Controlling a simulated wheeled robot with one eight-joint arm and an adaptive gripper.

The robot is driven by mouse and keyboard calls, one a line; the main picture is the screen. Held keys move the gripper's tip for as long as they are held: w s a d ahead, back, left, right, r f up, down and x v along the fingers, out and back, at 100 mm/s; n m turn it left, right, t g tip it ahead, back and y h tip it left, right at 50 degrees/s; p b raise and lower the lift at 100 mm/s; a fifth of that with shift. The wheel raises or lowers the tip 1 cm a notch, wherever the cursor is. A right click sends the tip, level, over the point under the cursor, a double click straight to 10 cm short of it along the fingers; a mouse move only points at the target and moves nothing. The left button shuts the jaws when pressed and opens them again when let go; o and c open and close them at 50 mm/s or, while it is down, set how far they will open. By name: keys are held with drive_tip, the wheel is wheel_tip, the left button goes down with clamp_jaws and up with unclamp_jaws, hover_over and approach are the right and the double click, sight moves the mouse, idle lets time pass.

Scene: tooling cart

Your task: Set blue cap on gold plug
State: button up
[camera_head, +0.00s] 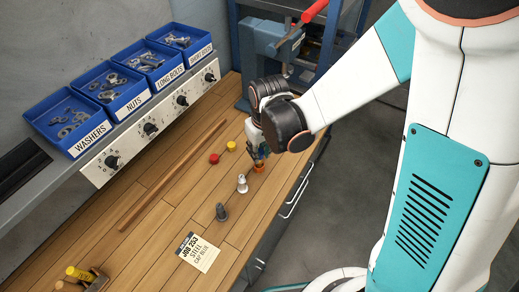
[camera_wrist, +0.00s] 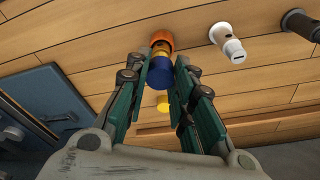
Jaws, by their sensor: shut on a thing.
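My gripper (camera_head: 259,155) is shut on the blue cap (camera_wrist: 160,76), which sits between its green fingers in the wrist view. The gold plug (camera_wrist: 160,48) stands in an orange ring-like base (camera_wrist: 162,37), which also shows in the head view (camera_head: 259,169). The cap lines up with the plug's end and hides part of it. I cannot tell whether cap and plug touch. In the head view the fingers are right above the orange base, and the cap is mostly hidden.
A white plug (camera_head: 242,184) and a dark grey plug (camera_head: 221,212) stand nearby. A red cap (camera_head: 214,159) and a yellow cap (camera_head: 231,146) lie behind. A job card (camera_head: 197,252), a wooden strip (camera_head: 175,178) and blue bins (camera_head: 72,122) are to the left. A blue vise-like tool (camera_head: 266,38) stands behind.

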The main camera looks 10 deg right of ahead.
drive_tip(key=shift+f+b, duration=0.7)
drive_tip(key=shift+b, duration=0.15)
idle(0.4)
drive_tip(key=o, duration=0.8)
drive_tip(key=o, duration=0.5)
drive_tip(key=shift+c, duration=0.2)
drive_tip(key=shift+r, duration=0.1)
drive_tip(key=shift+r+p, duration=2.45)
drive_tip(key=shift+r, duration=1)
